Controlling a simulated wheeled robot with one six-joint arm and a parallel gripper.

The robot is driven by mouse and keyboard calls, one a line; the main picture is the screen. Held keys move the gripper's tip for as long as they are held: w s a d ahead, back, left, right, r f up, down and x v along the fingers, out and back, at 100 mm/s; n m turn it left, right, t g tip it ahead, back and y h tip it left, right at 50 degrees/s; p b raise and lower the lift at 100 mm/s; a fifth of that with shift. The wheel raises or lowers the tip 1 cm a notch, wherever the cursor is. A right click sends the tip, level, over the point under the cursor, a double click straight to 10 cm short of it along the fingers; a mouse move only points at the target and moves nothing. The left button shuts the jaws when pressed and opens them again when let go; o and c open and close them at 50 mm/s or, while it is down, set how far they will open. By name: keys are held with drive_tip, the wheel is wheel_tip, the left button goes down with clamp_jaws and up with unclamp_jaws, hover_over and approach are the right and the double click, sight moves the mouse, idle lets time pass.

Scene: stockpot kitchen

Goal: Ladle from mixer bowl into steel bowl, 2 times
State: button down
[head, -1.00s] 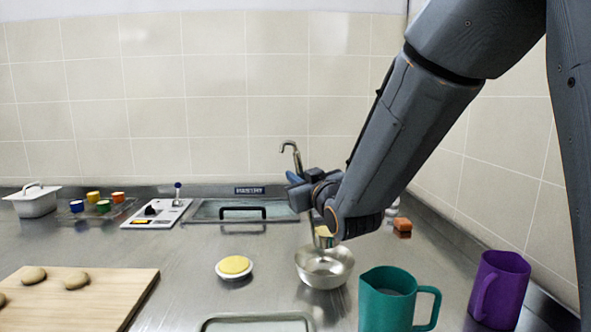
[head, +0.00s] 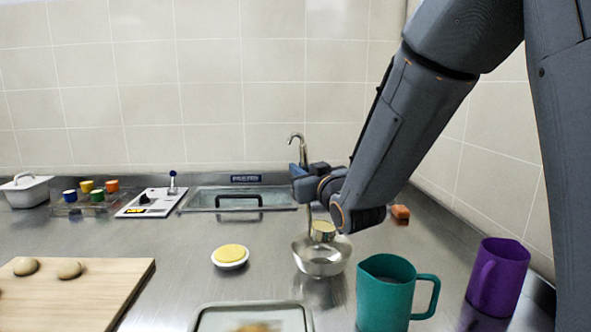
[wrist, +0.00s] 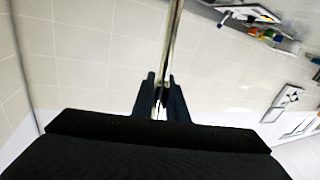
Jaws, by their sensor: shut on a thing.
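My gripper (head: 303,178) is shut on the upright handle of a metal ladle (head: 296,140), whose hooked top rises above the fingers. The handle also runs up between the fingers in the wrist view (wrist: 174,40). The ladle's cup (head: 323,229) is low, over or just inside the shiny steel bowl (head: 320,268) on the counter; I cannot tell whether they touch. The cup's contents cannot be made out. My arm hides part of the area behind the bowl. I cannot pick out a mixer bowl in either view.
A teal jug (head: 384,298) and a purple jug (head: 497,278) stand at front right. A small dish with a yellow top (head: 230,256) is left of the bowl. A wooden board (head: 110,290) with dough pieces lies at left. A pan (head: 215,320) is at front.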

drive_tip(key=shift+w+d+m+p, duration=2.1)
drive_tip(key=shift+d+m+p, duration=1.75)
drive_tip(key=shift+d, duration=2.8)
drive_tip(key=w+d+f+m+b, duration=0.1)
drive_tip(key=w+d+f+m, duration=0.2)
drive_tip(key=d+f+m, duration=0.8)
drive_tip(key=shift+w+d+f+m, duration=0.4)
drive_tip(key=shift+f+m, duration=0.75)
drive_tip(key=shift+f, duration=0.25)
